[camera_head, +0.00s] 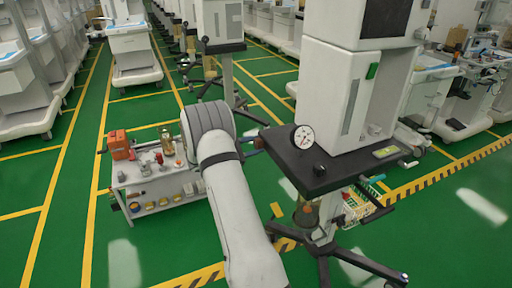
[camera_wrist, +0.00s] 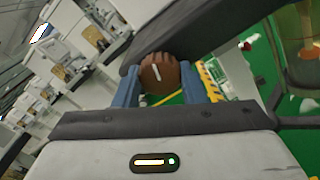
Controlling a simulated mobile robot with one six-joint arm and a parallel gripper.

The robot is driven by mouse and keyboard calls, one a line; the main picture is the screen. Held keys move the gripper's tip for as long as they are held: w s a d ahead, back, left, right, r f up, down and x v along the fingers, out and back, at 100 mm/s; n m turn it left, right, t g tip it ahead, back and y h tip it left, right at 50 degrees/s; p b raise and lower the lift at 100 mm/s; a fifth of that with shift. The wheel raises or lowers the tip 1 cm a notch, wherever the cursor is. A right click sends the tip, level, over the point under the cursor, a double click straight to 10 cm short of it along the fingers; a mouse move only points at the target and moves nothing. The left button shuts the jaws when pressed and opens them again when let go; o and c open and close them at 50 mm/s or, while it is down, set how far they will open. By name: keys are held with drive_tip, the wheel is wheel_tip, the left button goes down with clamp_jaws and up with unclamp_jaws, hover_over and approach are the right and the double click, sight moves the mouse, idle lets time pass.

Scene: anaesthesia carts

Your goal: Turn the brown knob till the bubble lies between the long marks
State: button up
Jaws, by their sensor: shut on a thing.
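The brown knob (camera_wrist: 161,77) is in the wrist view, round and ridged, with a white line on its face tilted slightly off upright. My gripper (camera_wrist: 158,85) has its two blue fingers on either side of the knob, shut on it. The knob sits at the edge of a dark shelf (camera_wrist: 205,38). A small yellow-green strip (camera_head: 386,152), possibly the bubble vial, lies on the dark cart top (camera_head: 290,160). It is too small to make out a bubble or marks.
A round white dial (camera_head: 304,137) stands on the cart top beside a tall white cabinet (camera_head: 335,95). A low white trolley (camera_head: 165,185) with tools and jars stands at the left. The cart's dark legs (camera_head: 340,262) spread over the green floor.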

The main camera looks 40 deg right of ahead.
drive_tip(key=shift+a+f, duration=0.15)
drive_tip(key=o, duration=1)
drive_tip(key=v, duration=0.7)
drive_tip(key=shift+a, duration=0.4)
drive_tip(key=shift+r, duration=0.2)
